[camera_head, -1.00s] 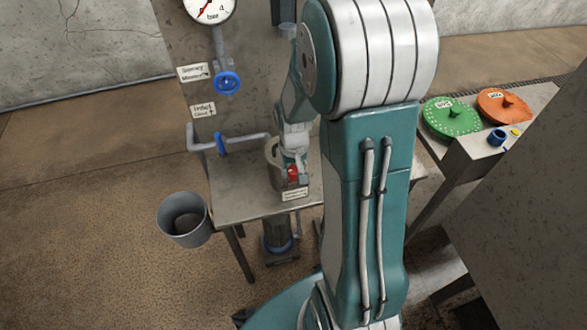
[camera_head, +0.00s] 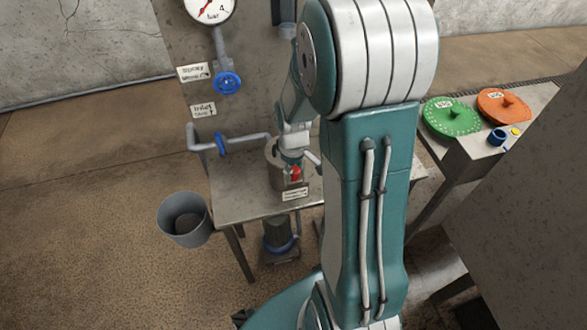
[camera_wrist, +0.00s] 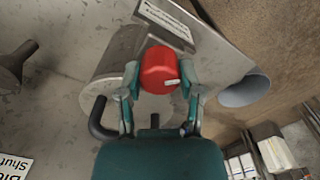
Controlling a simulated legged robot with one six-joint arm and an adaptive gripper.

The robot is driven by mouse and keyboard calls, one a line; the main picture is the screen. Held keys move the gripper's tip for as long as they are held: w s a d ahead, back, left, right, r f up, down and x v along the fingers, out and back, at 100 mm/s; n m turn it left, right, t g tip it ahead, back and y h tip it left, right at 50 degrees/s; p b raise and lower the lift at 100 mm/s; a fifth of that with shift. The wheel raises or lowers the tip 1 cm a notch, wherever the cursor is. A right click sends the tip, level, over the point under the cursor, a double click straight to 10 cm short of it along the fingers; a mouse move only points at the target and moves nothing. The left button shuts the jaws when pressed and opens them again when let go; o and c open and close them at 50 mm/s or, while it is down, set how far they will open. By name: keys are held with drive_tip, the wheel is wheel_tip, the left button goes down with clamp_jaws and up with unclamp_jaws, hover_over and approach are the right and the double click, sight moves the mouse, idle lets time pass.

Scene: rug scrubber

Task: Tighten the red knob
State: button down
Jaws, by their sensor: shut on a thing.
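The red knob (camera_wrist: 160,68) sits on the side of a grey metal cylinder (camera_wrist: 108,85) in the wrist view, with a pale mark on its face. It also shows small in the head view (camera_head: 295,173), at the front of the cylinder on the metal table (camera_head: 232,200). My gripper (camera_wrist: 160,85) has one finger on each side of the knob and is shut on it. In the head view my gripper (camera_head: 294,160) reaches down to the knob from above, and my arm hides part of the table.
A label plate (camera_head: 295,193) sits just below the knob. A grey bucket (camera_head: 184,222) stands on the floor left of the table. Blue valve wheels (camera_head: 228,83) and pipes are behind. Green (camera_head: 452,116) and orange (camera_head: 503,105) discs lie on a bench at right.

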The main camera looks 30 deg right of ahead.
drive_tip(key=shift+f, duration=0.1)
drive_tip(key=shift+c, duration=1.3)
unclamp_jaws()
wheel_tip(320, 180, up, 12)
drive_tip(key=shift+w, duration=0.1)
wheel_tip(320, 180, up, 9)
hover_over(293, 169)
idle(0.4)
